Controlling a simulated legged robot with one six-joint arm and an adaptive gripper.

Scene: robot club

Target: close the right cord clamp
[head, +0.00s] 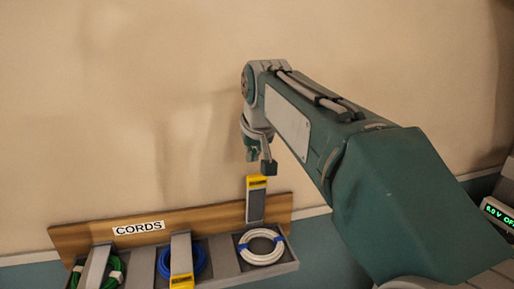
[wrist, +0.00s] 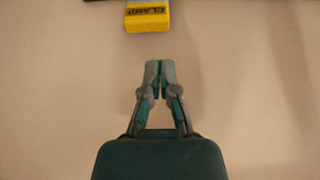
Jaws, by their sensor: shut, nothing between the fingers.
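The right cord clamp (head: 256,203) is a grey lever with a yellow end, standing upright above the white cord coil (head: 261,247) in the right compartment. Its yellow end, marked CLAMP, also shows at the top of the wrist view (wrist: 147,16). My gripper (head: 262,168) is shut and empty, just above the clamp's yellow end in the head view. In the wrist view my gripper's fingertips (wrist: 158,66) are together and apart from the yellow end. Whether they touch it in depth cannot be told from the head view alone.
A wooden board labelled CORDS (head: 190,227) backs the tray (head: 278,269). The middle clamp (head: 181,262) lies lowered over a blue coil (head: 200,262). The left clamp (head: 95,265) lies over a green coil (head: 115,275). A green-lit display (head: 497,214) stands at far right. The wall above is bare.

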